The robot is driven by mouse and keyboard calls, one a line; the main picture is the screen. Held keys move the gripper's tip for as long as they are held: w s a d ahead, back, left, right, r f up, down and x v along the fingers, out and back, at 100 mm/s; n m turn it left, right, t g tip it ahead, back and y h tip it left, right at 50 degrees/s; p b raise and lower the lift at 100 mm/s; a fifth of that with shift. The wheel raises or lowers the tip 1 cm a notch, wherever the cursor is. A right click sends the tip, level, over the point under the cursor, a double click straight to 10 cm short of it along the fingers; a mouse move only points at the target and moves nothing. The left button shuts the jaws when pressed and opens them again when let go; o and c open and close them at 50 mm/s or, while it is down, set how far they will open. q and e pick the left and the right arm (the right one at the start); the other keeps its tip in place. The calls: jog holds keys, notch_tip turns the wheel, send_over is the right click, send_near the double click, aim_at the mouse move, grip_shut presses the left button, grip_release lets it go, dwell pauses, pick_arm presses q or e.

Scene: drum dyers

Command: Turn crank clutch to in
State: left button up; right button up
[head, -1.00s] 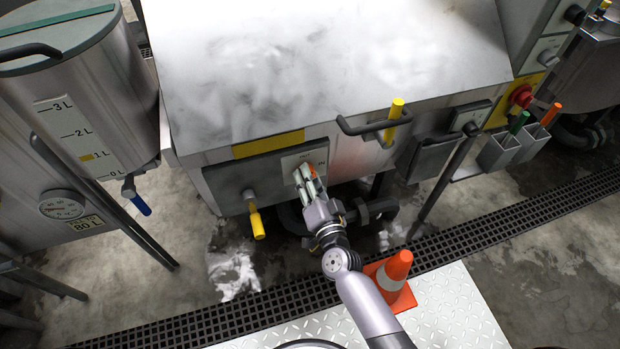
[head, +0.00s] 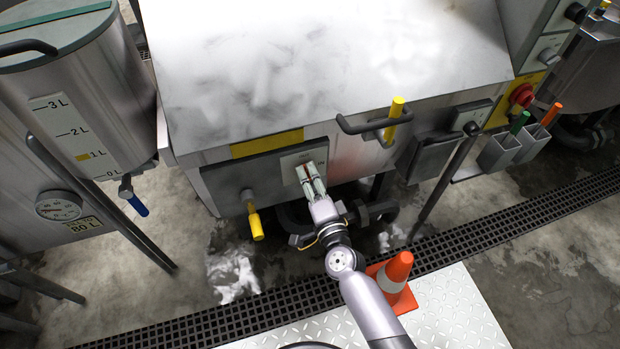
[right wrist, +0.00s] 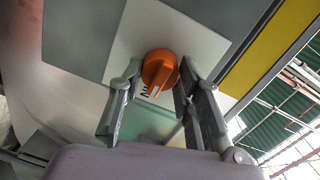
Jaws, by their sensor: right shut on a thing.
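The crank clutch is an orange round knob (right wrist: 160,70) on a pale square plate (right wrist: 205,45), which also shows on the front of the steel dyeing machine in the head view (head: 290,161). My right gripper (right wrist: 159,82) is shut on the knob, with one finger on each side of it. My left gripper is not in view.
A yellow-handled valve (head: 254,222) hangs left of the plate. A dark bar handle with a yellow grip (head: 394,120) sticks out at upper right. Dark pipes (head: 372,212) run below. An orange cone (head: 395,275) stands beside my right arm.

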dwell(0.3)
jog(key=o, duration=1.1)
jog(key=shift+o, duration=0.2)
jog(key=v, duration=1.2)
jog(key=s+d+f+n+g+h, duration=0.1)
jog(key=s+d+f+n+g, duration=0.15)
jog(key=f, duration=0.75)
jog(key=s+d+f+n+g, duration=0.2)
jog(key=s+f+n+g, duration=0.15)
jog(key=f, duration=0.55)
jog(key=s+d+f+n+g+h, duration=0.1)
jog(key=s+d+f+n+g, duration=0.15)
jog(key=f, duration=0.75)
jog(key=s+d+f+n+g+h, duration=0.1)
jog(key=s+d+f, duration=0.3)
jog(key=s, duration=0.4)
jog(key=s+d+f+n+g+h, duration=0.1)
jog(key=s+d+f+n+g, duration=0.2)
jog(key=s+f, duration=0.4)
jog(key=s+d+f+n+g+h, duration=0.1)
jog(key=s+d+f, duration=0.4)
jog(key=s, duration=0.5)
jog(key=shift+d+f+n+g, duration=0.35)
jog(key=shift+n+g, duration=0.1)
jog(key=shift+g, duration=0.6)
